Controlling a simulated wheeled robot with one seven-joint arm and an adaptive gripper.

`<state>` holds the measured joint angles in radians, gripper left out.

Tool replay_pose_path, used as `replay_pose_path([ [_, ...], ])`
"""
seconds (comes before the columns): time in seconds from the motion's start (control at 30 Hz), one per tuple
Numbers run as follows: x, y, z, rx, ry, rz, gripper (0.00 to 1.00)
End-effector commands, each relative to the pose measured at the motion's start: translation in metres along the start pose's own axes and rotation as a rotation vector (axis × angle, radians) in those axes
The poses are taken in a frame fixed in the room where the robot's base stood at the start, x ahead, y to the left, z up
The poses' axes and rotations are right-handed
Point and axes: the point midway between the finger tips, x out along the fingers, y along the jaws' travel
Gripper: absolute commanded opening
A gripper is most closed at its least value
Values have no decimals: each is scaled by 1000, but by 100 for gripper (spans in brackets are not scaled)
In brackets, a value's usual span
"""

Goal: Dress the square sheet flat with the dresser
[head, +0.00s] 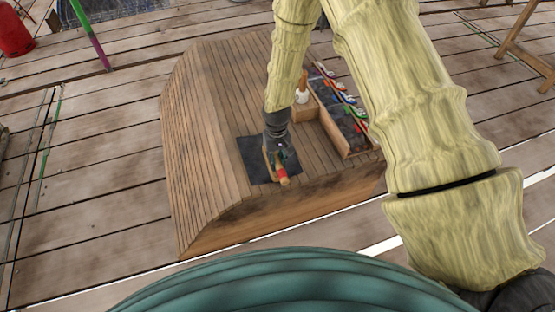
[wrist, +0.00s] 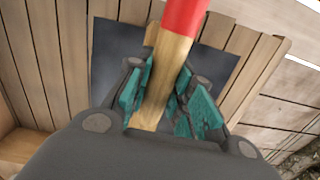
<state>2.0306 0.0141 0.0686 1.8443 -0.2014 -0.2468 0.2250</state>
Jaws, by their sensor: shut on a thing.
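The dark grey square sheet (head: 249,156) lies on the sloping planked wooden block; its edges show in the wrist view (wrist: 112,48). My gripper (head: 274,151) is over the sheet, shut on the dresser (head: 282,173), a pale wooden tool with a red band. In the wrist view, the teal pads of my gripper (wrist: 163,98) sit on both sides of the dresser's wood (wrist: 168,68). The dresser crosses above the sheet, its red part toward the sheet's near edge. Contact between dresser and sheet cannot be told. My gripper and the dresser hide the sheet's middle.
A white pot (head: 302,96) stands in a wooden recess on the block. Beside it, a dark tray section (head: 343,107) holds several coloured items. A red container (head: 15,36) and a green-purple pole (head: 90,35) are at the far left. Plank floor surrounds the block.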

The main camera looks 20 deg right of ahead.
Motion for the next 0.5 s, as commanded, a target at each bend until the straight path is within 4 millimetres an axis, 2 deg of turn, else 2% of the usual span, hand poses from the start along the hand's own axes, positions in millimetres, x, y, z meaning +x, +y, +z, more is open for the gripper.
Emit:
replay_pose_path([
  [0.5, -42, 1, 0, -1, 1, 0, 0],
])
